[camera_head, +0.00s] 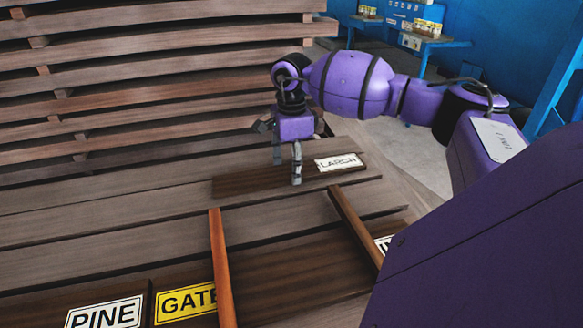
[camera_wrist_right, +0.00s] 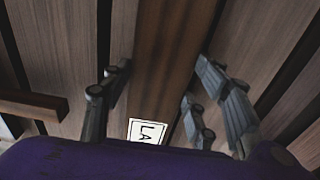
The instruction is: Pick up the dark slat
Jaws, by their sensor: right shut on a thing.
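The dark slat (camera_head: 240,186) with the white LARCH label (camera_head: 340,162) lies across the paler boards in the middle of the head view. My right gripper (camera_head: 287,168) is over the slat, fingers pointing down, one on its near side and the other partly hidden behind. In the wrist view the slat (camera_wrist_right: 163,55) runs between the fingers of my right gripper (camera_wrist_right: 160,85), with part of its label at the bottom. The gripper is shut on the slat. I see no clear gap under the slat. My left gripper is out of view.
A tall stack of spaced boards (camera_head: 150,75) fills the back left. Two reddish sticks (camera_head: 221,265) (camera_head: 355,225) lie across the nearer boards. PINE (camera_head: 104,314) and GATE (camera_head: 186,302) signs are at the front. A blue table (camera_head: 425,42) stands far back on grey floor.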

